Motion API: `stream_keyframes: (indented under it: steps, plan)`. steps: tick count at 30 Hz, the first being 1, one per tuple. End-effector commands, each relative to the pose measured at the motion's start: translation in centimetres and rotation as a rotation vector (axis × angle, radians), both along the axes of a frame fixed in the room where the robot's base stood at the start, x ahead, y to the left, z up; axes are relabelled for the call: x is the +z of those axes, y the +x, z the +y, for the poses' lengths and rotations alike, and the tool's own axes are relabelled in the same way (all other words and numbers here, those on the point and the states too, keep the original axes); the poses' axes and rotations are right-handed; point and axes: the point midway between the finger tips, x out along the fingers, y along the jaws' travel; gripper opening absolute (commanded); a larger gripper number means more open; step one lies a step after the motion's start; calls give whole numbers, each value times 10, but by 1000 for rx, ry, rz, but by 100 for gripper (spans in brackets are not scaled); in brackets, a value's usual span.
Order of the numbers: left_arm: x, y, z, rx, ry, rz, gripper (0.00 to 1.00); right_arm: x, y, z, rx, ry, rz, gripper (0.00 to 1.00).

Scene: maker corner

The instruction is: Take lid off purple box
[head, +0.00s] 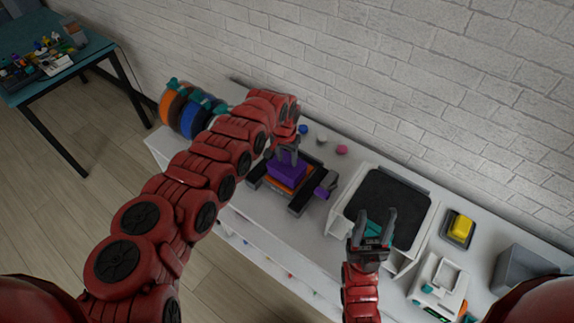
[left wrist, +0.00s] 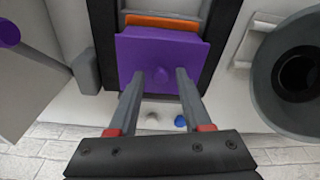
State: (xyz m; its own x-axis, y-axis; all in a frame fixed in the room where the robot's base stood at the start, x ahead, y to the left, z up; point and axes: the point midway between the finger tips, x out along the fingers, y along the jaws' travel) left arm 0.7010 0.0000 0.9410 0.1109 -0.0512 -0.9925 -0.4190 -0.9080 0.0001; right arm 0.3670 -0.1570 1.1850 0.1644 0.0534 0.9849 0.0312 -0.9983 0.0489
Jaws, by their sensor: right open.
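The purple box (head: 287,172) sits on a dark tray-like stand with an orange layer on the white bench. My left gripper (head: 287,147) is over the box. My right gripper (head: 377,213) is open and empty, in front of the black-topped white unit (head: 385,205).
Orange and blue spools (head: 190,112) stand at the bench's left end. A blue ball (head: 303,130) and a pink ball (head: 342,149) lie behind the box. A yellow block (head: 461,226), a white device (head: 438,283) and a grey bin (head: 523,270) are at right.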

Motion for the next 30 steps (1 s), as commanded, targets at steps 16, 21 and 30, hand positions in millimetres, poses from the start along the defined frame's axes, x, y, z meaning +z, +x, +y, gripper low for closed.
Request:
stream_keyframes:
  steps: [16, 21, 30]
  plan:
    - [0, 0, 0, 0, 0, 1, 0, 0, 0, 0, 0, 0, 0, 50]
    - [1, 0, 0, 0, 0, 0, 0, 0, 0, 0, 0, 0, 0, 50]
    - [15, 4, -2, 0, 0, 0, 0, -3, 0, 0, 0, 0, 0, 50]
